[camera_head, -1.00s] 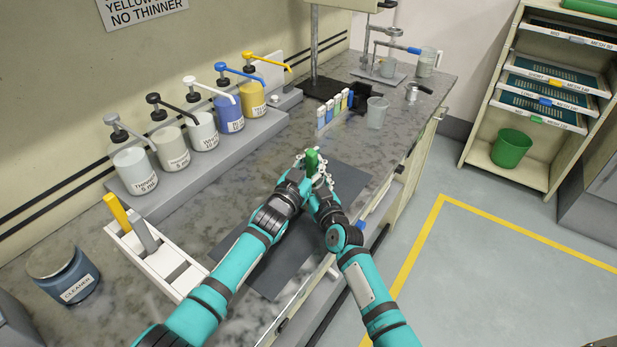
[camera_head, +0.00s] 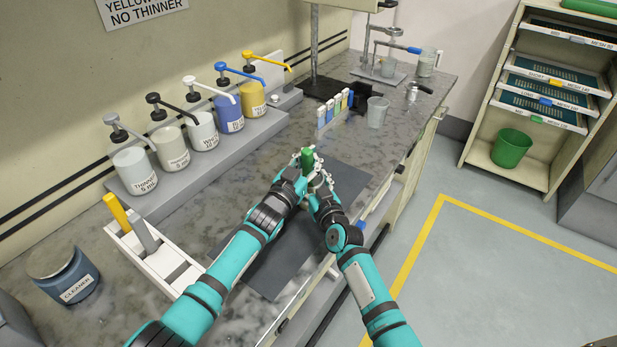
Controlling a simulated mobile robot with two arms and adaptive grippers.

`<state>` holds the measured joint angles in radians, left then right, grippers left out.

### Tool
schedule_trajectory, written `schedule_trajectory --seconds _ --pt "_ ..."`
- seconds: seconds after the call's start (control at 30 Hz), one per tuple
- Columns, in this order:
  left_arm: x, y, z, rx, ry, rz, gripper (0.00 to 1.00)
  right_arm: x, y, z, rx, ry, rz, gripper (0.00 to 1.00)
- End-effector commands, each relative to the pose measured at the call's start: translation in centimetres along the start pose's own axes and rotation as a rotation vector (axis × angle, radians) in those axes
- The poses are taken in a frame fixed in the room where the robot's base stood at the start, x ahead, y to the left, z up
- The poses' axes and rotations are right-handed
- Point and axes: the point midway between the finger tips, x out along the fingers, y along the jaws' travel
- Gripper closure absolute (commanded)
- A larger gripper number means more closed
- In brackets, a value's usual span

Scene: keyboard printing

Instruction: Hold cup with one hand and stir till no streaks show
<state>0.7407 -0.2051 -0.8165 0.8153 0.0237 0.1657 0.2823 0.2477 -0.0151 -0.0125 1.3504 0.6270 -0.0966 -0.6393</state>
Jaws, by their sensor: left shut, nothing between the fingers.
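My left gripper (camera_head: 304,168) is over the dark mat (camera_head: 347,181) on the counter, shut, with nothing seen firmly between its fingers. A green upright piece (camera_head: 307,157), which looks like a stirrer handle, stands right at its fingertips; its lower end is hidden. My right gripper (camera_head: 321,181) is close beside it on the right, low over the mat. Its fingers are small and partly covered, so I cannot tell if they are open or shut. No cup shows clearly between the grippers; anything there is hidden by the hands.
Several pump bottles (camera_head: 200,131) line the wall. A white tray (camera_head: 165,262) with a yellow-handled tool and a cleaner jar (camera_head: 63,273) are at left. A clear cup (camera_head: 376,112) stands beyond the mat, near small bottles (camera_head: 335,107). The counter's right edge is close to my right arm.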

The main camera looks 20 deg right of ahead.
Motion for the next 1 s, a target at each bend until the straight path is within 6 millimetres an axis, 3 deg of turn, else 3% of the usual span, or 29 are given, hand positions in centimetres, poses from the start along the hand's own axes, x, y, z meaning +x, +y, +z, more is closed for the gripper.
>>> schedule_trajectory --seconds 0.17,1.0 --pt "0.0 0.0 -0.4 0.000 0.001 0.000 1.00 0.0 0.0 0.1 0.000 -0.001 -0.001 0.80" --pt "-1.1 -0.1 -8.7 0.001 0.002 0.000 1.00 0.0 0.0 0.1 0.000 -0.001 0.000 0.80"
